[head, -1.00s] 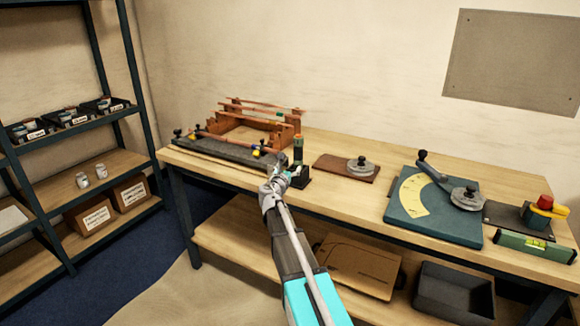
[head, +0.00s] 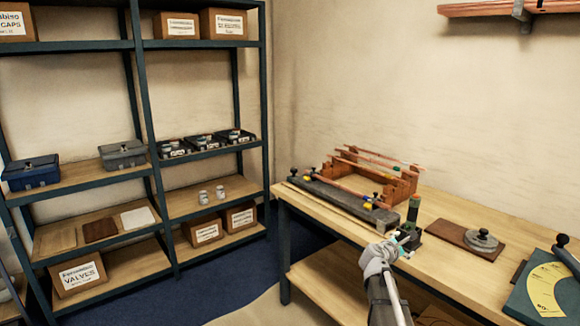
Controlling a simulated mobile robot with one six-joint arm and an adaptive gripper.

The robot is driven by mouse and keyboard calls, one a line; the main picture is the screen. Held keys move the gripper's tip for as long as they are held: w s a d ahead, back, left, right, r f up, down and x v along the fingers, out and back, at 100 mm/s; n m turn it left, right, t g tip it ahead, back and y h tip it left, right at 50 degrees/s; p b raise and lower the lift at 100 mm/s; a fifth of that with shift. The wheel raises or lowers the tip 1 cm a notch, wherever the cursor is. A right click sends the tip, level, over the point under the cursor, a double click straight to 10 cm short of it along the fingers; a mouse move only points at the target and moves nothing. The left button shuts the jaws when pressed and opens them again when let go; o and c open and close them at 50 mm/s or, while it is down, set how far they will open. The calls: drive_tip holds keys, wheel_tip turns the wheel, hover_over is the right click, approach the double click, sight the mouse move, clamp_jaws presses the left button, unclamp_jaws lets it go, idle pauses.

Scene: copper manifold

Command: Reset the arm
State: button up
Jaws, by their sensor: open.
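My gripper (head: 405,242) is at the end of my arm, at the lower right of the head view. It is over the front edge of the wooden workbench (head: 330,218), beside a small dark stand with an upright green-black cylinder (head: 413,209). The fingers are small in the picture and I see nothing held between them. A grey fixture (head: 343,204) with black knobs and a copper pipe lies along the bench's left part. A wooden rack (head: 400,187) with copper pipes stands behind it.
A round grey piece on a brown board (head: 466,240) and a teal plate with a yellow angle scale (head: 545,290) are on the bench to the right. Shelving (head: 150,150) with boxes, bins and jars stands on the left. Blue floor (head: 225,280) is open between shelving and bench.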

drive_tip(key=s+a+f+m+g+y+p, duration=0.3)
drive_tip(key=s+a+f+m+g+y, duration=0.1)
drive_tip(key=s+a+m, duration=0.6)
drive_tip(key=s+a+f+m+g+y+p, duration=0.3)
drive_tip(key=s+a+m+g+y, duration=0.3)
drive_tip(key=s, duration=1)
drive_tip(key=a+f+m+y, duration=0.1)
drive_tip(key=a+m, duration=0.2)
drive_tip(key=a, duration=0.1)
drive_tip(key=shift+s+a+m+y, duration=0.25)
drive_tip(key=shift+a+m+y, duration=0.05)
drive_tip(key=shift+m, duration=0.1)
